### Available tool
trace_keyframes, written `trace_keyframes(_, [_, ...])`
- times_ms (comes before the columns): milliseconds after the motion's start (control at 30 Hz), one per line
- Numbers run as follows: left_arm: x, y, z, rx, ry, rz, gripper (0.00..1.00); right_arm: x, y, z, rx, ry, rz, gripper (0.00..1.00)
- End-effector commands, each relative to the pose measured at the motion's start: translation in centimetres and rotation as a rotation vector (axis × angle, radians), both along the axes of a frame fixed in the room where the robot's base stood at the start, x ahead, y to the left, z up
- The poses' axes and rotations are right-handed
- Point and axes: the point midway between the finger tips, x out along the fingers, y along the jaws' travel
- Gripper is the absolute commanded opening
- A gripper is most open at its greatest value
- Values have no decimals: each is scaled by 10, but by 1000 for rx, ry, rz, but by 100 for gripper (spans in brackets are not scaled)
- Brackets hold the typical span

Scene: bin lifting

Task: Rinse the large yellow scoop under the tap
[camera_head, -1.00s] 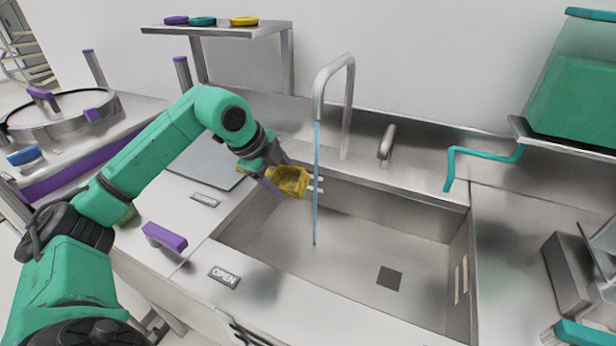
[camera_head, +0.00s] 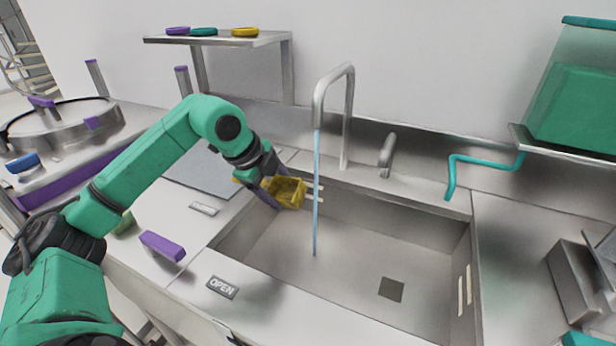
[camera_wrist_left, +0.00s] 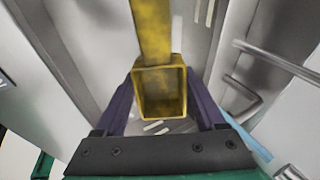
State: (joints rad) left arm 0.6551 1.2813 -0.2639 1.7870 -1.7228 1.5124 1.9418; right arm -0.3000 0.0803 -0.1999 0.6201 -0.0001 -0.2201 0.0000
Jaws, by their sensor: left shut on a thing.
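The yellow scoop (camera_head: 289,193) is in my left gripper (camera_head: 272,190), above the left part of the sink (camera_head: 350,250). In the left wrist view the scoop's square cup (camera_wrist_left: 160,92) sits between the purple fingers, with its handle (camera_wrist_left: 151,30) toward the top. The gripper is shut on it. The tap (camera_head: 333,92) arches over the sink's back edge. A thin blue water stream (camera_head: 316,190) falls from it into the sink. The scoop is just left of the stream and appears apart from it. My right gripper is not in view.
A tap lever (camera_head: 387,150) stands right of the tap. A teal bent pipe (camera_head: 470,160) is below the green container (camera_head: 575,105) at right. An OPEN label (camera_head: 222,287) and purple handle (camera_head: 162,245) lie front left. The sink's middle is clear.

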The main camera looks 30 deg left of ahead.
Motion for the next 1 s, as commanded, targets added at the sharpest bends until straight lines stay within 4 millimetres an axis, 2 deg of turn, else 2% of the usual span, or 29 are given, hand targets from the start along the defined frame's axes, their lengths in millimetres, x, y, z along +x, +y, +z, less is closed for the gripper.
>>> trace_keyframes(433, [-2, 1, 1, 1, -1, 1, 15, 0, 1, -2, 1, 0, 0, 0])
trace_keyframes(833, [-37, 13, 28, 2, -3, 3, 15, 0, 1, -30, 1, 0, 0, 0])
trace_keyframes(1000, [-47, 16, 39, 1, -1, 1, 15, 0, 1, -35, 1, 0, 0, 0])
